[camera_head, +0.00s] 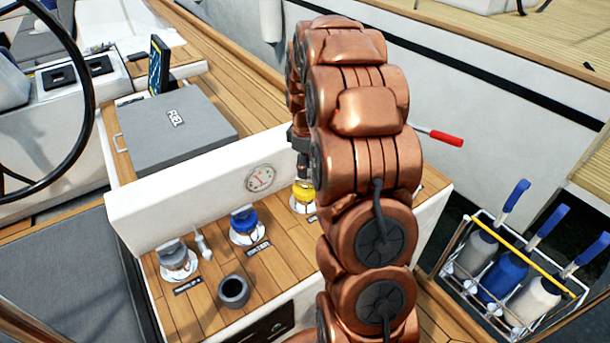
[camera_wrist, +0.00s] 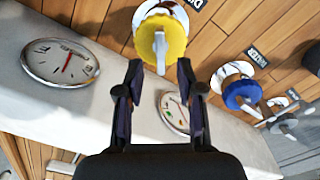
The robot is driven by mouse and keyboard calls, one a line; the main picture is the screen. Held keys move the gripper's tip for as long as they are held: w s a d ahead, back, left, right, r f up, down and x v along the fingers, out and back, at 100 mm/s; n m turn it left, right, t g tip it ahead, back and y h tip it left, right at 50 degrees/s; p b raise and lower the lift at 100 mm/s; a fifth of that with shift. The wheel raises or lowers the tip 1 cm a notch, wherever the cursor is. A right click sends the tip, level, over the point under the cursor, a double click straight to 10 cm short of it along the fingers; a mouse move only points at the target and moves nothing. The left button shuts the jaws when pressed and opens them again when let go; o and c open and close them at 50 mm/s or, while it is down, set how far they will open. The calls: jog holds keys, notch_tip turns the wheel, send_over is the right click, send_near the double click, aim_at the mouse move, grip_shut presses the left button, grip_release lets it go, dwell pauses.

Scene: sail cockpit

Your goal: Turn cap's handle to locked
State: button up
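A yellow cap (camera_head: 302,190) sits on a white ring on the wooden deck, partly hidden by my arm in the head view. In the wrist view the yellow cap (camera_wrist: 172,27) shows a pale upright handle (camera_wrist: 160,50) across its middle. A blue cap (camera_head: 243,218) and a grey cap (camera_head: 172,252) stand in the same row to the left; the wrist view shows the blue cap (camera_wrist: 240,94) and grey cap (camera_wrist: 284,125) at right. My gripper (camera_wrist: 160,66) is open and empty, its fingers pointing toward the yellow cap with the handle between their lines, apparently not touching.
A white wall with a round gauge (camera_head: 261,178) rises behind the caps. A dark cup (camera_head: 234,291) stands in front of the blue cap. A grey FUEL box (camera_head: 180,128) lies beyond the wall. A rack of bottles (camera_head: 508,275) is at right.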

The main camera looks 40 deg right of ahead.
aim_at(305, 183)
jog(key=shift+f+p, duration=0.3)
jog(key=shift+f, duration=1.75)
grip_shut()
